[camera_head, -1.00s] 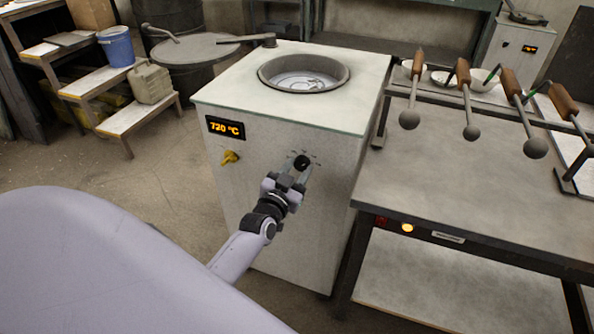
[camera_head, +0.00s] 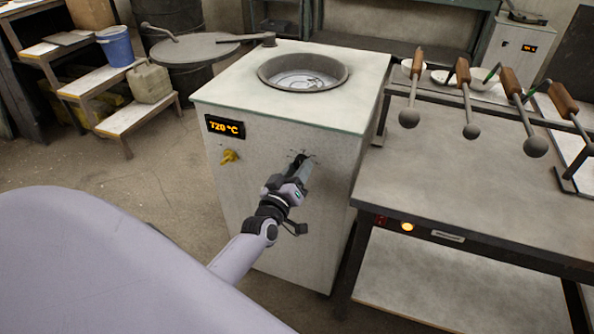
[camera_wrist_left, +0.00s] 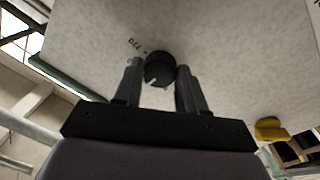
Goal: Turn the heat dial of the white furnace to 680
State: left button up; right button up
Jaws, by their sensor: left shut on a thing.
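The white furnace (camera_head: 250,205) stands in the middle, its round crucible opening on top. Its orange display (camera_head: 225,127) reads 720 °C. The black heat dial (camera_wrist_left: 159,69) is on the front panel; in the head view it is mostly hidden behind my left gripper (camera_head: 301,168). In the left wrist view, my left gripper (camera_wrist_left: 161,75) has its two fingers on either side of the dial, shut on it. A pale pointer mark shows on the dial, and some scale print beside it is partly hidden. My right gripper is not in view.
A yellow knob (camera_head: 229,156) sits on the furnace front, left of the dial. A metal table (camera_head: 470,200) with several wooden-handled ladles on a rack stands close on the right. Steps with a blue bucket (camera_head: 116,46) are at the back left.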

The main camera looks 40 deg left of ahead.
pick_arm(q)
jog(key=shift+d+n+y+b, duration=0.1)
jog(key=shift+n+y+b, duration=0.4)
jog(key=shift+n, duration=4.3)
jog(key=o, duration=1.1)
jog(key=shift+c, duration=0.2)
jog(key=v, duration=0.7)
jog(key=shift+s, duration=0.1)
